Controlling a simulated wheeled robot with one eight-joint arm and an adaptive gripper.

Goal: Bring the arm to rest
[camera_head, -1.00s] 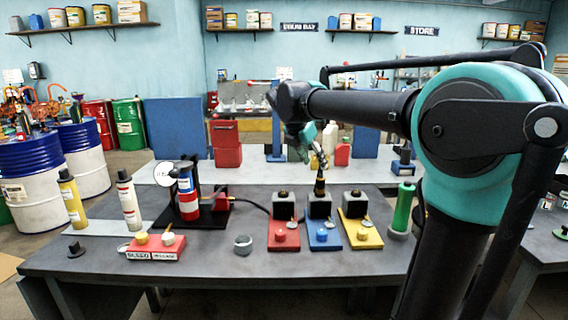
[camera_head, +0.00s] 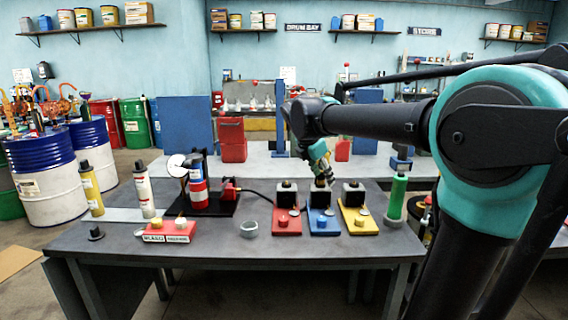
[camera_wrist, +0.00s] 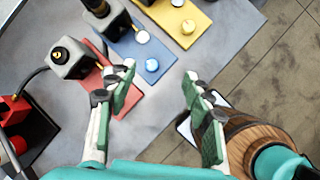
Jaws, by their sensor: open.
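My gripper (camera_head: 324,178) hangs over the table (camera_head: 216,254), in front of the back of the blue-based station (camera_head: 321,222) in the head view. Whether the fingers clear that piece is hard to tell in the head view.
Red (camera_head: 287,224) and yellow (camera_head: 360,222) stations flank the blue one. A green cylinder (camera_head: 397,196) stands at right.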

